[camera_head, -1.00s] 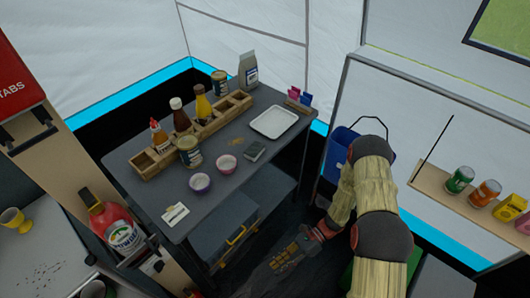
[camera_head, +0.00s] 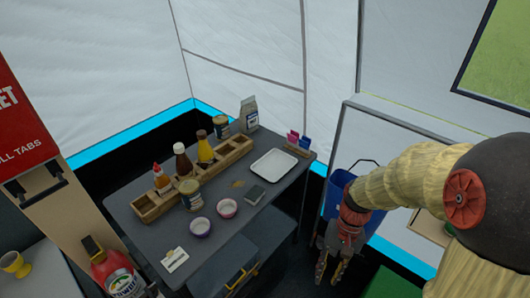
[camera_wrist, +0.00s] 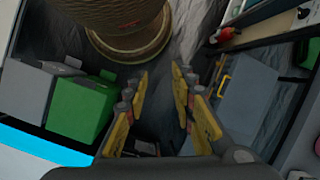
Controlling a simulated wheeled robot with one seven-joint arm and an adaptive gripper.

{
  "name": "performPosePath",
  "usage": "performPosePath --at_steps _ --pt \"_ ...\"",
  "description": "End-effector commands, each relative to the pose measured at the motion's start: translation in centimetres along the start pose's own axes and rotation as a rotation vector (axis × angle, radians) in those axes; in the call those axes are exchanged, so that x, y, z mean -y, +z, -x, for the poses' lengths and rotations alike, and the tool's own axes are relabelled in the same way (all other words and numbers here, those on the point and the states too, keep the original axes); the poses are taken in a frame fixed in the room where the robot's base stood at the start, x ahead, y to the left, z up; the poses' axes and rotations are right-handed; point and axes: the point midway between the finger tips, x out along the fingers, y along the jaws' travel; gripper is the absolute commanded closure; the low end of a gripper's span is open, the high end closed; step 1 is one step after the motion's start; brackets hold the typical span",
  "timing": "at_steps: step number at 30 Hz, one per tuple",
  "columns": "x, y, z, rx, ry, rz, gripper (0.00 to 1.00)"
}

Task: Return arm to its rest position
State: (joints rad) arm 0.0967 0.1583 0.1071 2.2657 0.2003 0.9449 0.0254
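My gripper (camera_head: 333,262) hangs at the end of my arm, to the right of the dark table (camera_head: 225,262) in the head view. Its fingers point down and stand apart. In the wrist view, my gripper (camera_wrist: 160,105) shows its yellow-padded fingers spread with nothing between them. The dark floor shows below and between the fingers.
A blue bin (camera_head: 340,190) stands just behind my gripper. A green box (camera_wrist: 80,108) and a grey box (camera_wrist: 28,90) are at the wrist view's left. The table holds a white tray (camera_head: 262,170), a wooden rack (camera_head: 150,213) with bottles, and two bowls.

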Motion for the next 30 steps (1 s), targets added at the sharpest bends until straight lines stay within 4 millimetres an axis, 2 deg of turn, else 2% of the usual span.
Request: performPosePath --at_steps 1,3,12,18,24,27,30 --pt "-0.2 0.7 1.7 -0.050 0.014 0.032 0.74" --pt "-0.5 1.5 3.5 -0.110 0.035 0.073 0.74" --pt "-1.4 5.6 10.9 -0.369 0.106 0.193 0.74" --pt "-1.5 8.8 15.2 -0.538 0.124 0.242 0.74" --pt "-0.8 11.8 19.7 -0.709 0.104 0.274 0.74" --pt "-0.4 12.8 21.5 -0.771 0.095 0.286 0.74" --pt "-0.2 13.5 22.4 -0.806 0.089 0.293 0.74"
